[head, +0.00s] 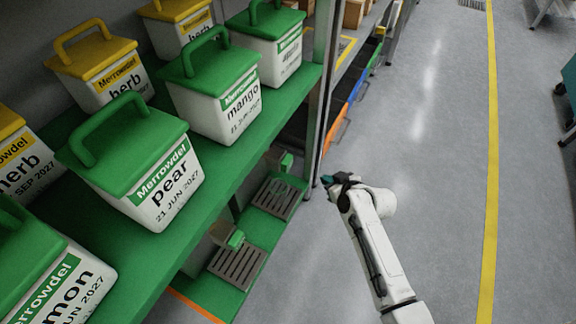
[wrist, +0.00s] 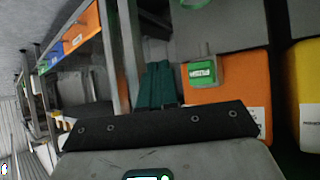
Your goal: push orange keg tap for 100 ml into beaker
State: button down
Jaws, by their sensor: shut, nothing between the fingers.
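My gripper (head: 328,181) is shut and empty, out over the aisle just right of the lower shelf in the head view. Its teal fingers (wrist: 158,85) are together in the wrist view. An orange keg (wrist: 232,97) with a white label stands just right of the fingers there. A green tap block (wrist: 204,72) with a small label sits on the orange keg's face, apart from the fingers. In the head view the keg bodies are mostly hidden under the upper shelf. A faint clear outline, perhaps a beaker, shows on the farther drip tray (head: 267,207), but I cannot tell surely.
A yellow keg (wrist: 308,90) stands right of the orange one in the wrist view. The green upper shelf (head: 235,150) carries lidded tubs, and a metal post (head: 321,110) stands near my gripper. The aisle floor is clear.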

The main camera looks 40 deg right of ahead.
jog(key=shift+w+a, duration=0.1)
jog(key=b, duration=0.1)
send_near(291, 165)
jog(key=shift+w+d+f, duration=0.3)
jog(key=shift+w+f, duration=0.25)
jog(key=shift+f, duration=0.2)
jog(key=shift+w+d+f, duration=0.35)
jog(key=shift+w+f, duration=0.25)
jog(key=shift+f, duration=0.1)
jog(key=shift+w+d+f, duration=0.3)
jog(key=shift+w+f, duration=0.25)
jog(key=shift+f, duration=0.2)
dwell(0.4)
jog(key=shift+w+a, duration=0.15)
jog(key=shift+w, duration=0.2)
jog(key=shift+w+a+b, duration=0.25)
jog(key=shift+w+b, duration=0.05)
jog(key=shift+w, duration=0.4)
dwell(0.9)
jog(key=shift+s+d+p, duration=0.2)
jog(key=shift+s+p, duration=0.1)
jog(key=shift+s, duration=0.2)
jog(key=shift+s+d+p, duration=0.2)
jog(key=shift+s+p, duration=0.05)
jog(key=shift+s, duration=0.3)
jog(key=shift+s, duration=0.15)
